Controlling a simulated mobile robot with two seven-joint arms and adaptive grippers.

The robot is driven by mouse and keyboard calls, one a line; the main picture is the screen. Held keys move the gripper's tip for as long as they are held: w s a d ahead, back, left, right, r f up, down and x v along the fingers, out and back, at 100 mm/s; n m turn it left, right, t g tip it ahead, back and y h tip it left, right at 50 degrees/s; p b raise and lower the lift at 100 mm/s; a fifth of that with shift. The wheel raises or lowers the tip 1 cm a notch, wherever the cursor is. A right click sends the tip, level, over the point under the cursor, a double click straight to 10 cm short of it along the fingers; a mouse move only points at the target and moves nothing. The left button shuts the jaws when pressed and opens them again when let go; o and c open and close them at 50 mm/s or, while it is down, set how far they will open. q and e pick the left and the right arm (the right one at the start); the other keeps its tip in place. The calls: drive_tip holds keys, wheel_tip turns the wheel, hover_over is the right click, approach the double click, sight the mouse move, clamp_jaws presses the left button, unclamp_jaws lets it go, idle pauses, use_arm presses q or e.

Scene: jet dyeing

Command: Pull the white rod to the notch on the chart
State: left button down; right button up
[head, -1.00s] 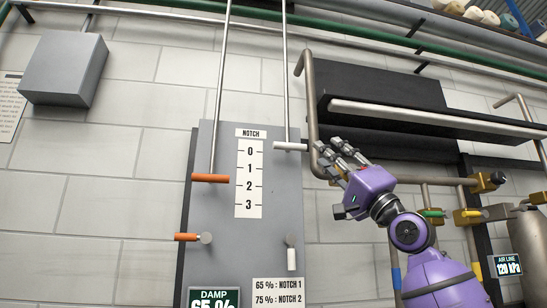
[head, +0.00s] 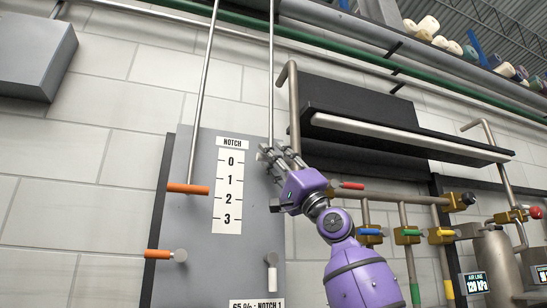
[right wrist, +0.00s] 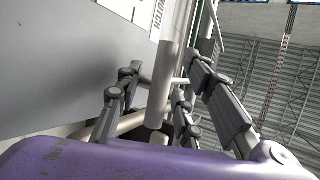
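The white rod's thin shaft (head: 271,85) runs down to a short white crossbar handle, mostly hidden behind my fingers in the head view. The handle (right wrist: 164,85) shows as a pale cylinder between my fingers in the right wrist view. It is near the level of 0 on the notch chart (head: 229,185), a white strip marked 0 to 3 on a grey panel (head: 195,230). My right gripper (head: 270,153) is at the handle, its fingers spread on either side with gaps visible. Whether any finger touches it is unclear. My left gripper is out of view.
Below are an orange peg (head: 158,254) and a white peg (head: 272,278). A bent pipe (head: 293,110) and a black ledge (head: 390,135) stand close right of my gripper; valves (head: 407,236) lie further right.

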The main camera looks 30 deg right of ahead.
drive_tip(key=shift+r, duration=0.15)
drive_tip(key=shift+c, duration=0.6)
clamp_jaws()
